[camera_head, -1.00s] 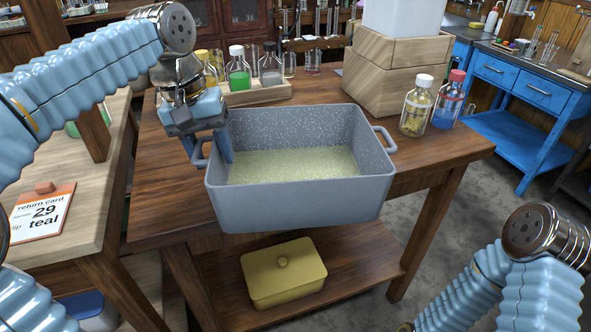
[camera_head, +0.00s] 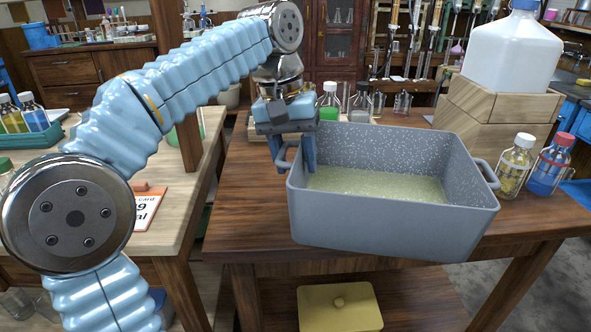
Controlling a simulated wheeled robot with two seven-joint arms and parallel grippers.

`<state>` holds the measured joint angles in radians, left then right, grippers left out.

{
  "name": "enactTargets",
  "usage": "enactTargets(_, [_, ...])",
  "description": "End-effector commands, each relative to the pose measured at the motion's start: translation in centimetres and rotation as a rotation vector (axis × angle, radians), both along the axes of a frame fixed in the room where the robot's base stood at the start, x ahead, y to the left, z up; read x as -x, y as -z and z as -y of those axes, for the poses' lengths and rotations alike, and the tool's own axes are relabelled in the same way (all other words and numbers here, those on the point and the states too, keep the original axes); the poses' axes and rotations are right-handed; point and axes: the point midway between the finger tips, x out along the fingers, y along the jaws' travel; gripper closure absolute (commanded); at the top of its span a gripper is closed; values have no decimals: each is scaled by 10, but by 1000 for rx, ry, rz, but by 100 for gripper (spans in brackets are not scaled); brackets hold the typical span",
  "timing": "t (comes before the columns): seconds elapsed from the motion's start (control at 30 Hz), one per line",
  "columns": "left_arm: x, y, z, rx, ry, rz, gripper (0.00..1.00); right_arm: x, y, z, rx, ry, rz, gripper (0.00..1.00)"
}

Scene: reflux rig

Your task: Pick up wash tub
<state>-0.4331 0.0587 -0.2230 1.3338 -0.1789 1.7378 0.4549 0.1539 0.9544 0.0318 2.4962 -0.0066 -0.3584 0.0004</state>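The wash tub (camera_head: 385,222) is a grey speckled rectangular basin with a handle at each end and a pale greenish layer inside. It is at the front of the dark wooden table, its front wall near or over the edge. My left gripper (camera_head: 294,163) points down at the tub's left handle (camera_head: 284,155), with one finger outside the tub's left end and one by its rim. The fingers look apart around the handle; whether they touch it I cannot tell. My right gripper is not in view.
Clear bottles with a white cap (camera_head: 516,165) and a red cap (camera_head: 550,165) stand right of the tub. Wooden blocks (camera_head: 490,112) carrying a white jug (camera_head: 512,55) stand behind. A yellow lidded box (camera_head: 340,310) is on the lower shelf. A side bench with a return card (camera_head: 150,208) is at left.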

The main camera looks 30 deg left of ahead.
Motion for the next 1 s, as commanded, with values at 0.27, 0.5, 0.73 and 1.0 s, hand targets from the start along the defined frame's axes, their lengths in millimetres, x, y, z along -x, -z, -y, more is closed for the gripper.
enactTargets(0.27, [0, -28, 0, 3, 0, 4, 100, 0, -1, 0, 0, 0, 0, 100])
enactTargets(0.5, [0, -43, 0, 3, 0, 4, 100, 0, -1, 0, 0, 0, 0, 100])
enactTargets(0.73, [0, -50, 0, 2, 1, 3, 100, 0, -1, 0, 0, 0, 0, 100])
enactTargets(1.0, [-2, -49, 1, 1, 3, 2, 100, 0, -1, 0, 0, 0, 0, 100])
